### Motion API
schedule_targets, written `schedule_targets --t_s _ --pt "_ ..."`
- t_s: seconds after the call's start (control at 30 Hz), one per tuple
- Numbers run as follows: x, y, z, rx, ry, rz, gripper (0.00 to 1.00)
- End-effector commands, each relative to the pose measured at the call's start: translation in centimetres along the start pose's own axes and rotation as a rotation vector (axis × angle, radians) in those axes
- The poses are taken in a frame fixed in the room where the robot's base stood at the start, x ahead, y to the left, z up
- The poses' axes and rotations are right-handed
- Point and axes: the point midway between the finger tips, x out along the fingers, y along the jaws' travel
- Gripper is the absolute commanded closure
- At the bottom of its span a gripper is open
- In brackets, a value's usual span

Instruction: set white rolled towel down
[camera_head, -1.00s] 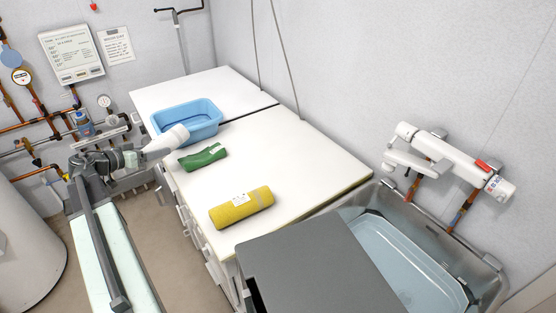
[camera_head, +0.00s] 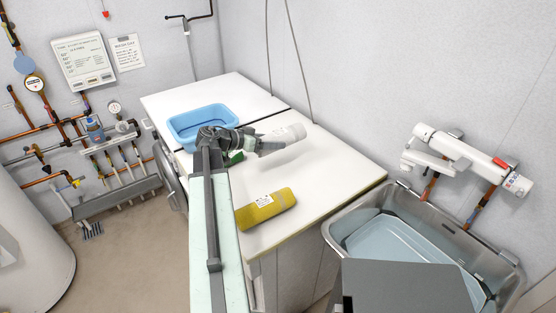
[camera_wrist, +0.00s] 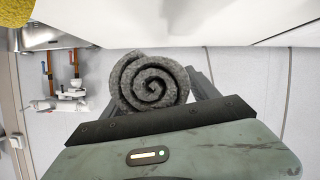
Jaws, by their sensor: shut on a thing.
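The white rolled towel (camera_head: 286,139) is held in my gripper (camera_head: 268,146) over the white counter top (camera_head: 322,168). In the wrist view the towel's spiral end (camera_wrist: 150,84) looks grey and sits between the jaws. My gripper is shut on it. I cannot tell from these views whether the towel touches the counter.
A yellow rolled towel (camera_head: 266,204) lies on the counter, nearer than the held towel. A green towel (camera_head: 235,158) is mostly hidden behind my arm. A blue tub (camera_head: 188,129) stands behind it. The metal sink (camera_head: 333,232) is at the right. The counter's right part is clear.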

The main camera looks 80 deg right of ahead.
Motion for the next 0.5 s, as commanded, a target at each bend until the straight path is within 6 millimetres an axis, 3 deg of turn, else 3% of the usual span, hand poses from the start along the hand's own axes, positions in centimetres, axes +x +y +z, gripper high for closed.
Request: schedule_targets --t_s 0.2,0.37,0.5 --pt "-5.1 -0.2 1.7 -0.005 0.004 -0.013 0.78" --pt "-5.0 -0.6 2.7 -0.005 0.004 -0.013 0.78" --pt "-3.9 -1.2 5.3 -0.006 0.004 -0.014 0.78"
